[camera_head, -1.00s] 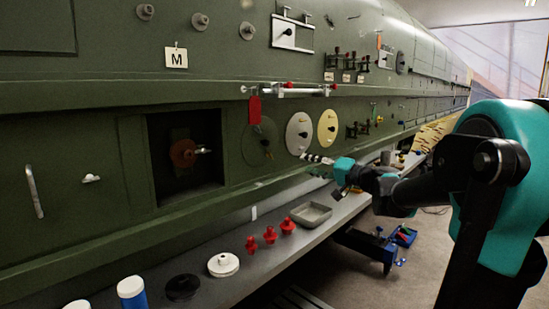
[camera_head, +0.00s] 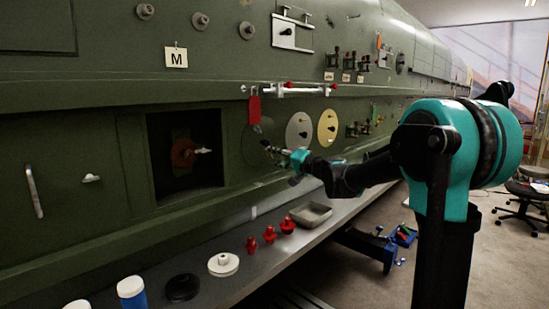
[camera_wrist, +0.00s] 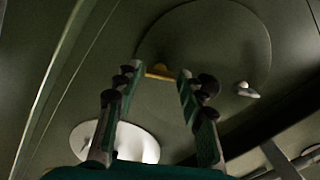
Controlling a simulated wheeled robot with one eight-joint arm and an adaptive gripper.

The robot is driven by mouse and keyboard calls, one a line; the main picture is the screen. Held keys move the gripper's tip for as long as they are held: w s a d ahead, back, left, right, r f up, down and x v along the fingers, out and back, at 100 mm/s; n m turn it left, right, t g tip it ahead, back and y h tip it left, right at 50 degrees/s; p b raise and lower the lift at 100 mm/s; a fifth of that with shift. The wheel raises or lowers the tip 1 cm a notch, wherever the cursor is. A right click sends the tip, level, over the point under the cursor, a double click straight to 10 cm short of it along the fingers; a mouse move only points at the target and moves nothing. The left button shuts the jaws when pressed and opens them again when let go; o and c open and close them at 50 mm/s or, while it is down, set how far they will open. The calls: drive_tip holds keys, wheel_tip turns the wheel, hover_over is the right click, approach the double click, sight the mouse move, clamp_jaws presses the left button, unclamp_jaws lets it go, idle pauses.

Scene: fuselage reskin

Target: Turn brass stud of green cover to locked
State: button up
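The round green cover (camera_head: 251,146) sits flush in the green fuselage wall, below the red tag, and my gripper partly hides it in the head view. In the wrist view the cover (camera_wrist: 215,38) fills the upper middle. The brass stud (camera_wrist: 160,71) is a small bar with a rounded middle near the cover's left edge. My gripper (camera_wrist: 156,76) is open, its fingertips on either side of the stud; I cannot tell whether they touch it. In the head view my gripper (camera_head: 268,148) points at the cover's right part.
A cream disc (camera_head: 298,132) and a yellow disc (camera_head: 327,127) are right of the cover. A red tag (camera_head: 255,109) hangs just above it. A pale knob (camera_wrist: 246,89) shows in the wrist view. Below, a shelf holds a grey tray (camera_head: 311,214) and red plugs (camera_head: 269,235).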

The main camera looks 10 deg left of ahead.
drive_tip(key=shift+a, duration=0.1)
drive_tip(key=shift+c, duration=0.4)
drive_tip(key=c, duration=0.8)
drive_tip(key=shift+m, duration=9)
drive_tip(key=o, duration=0.9)
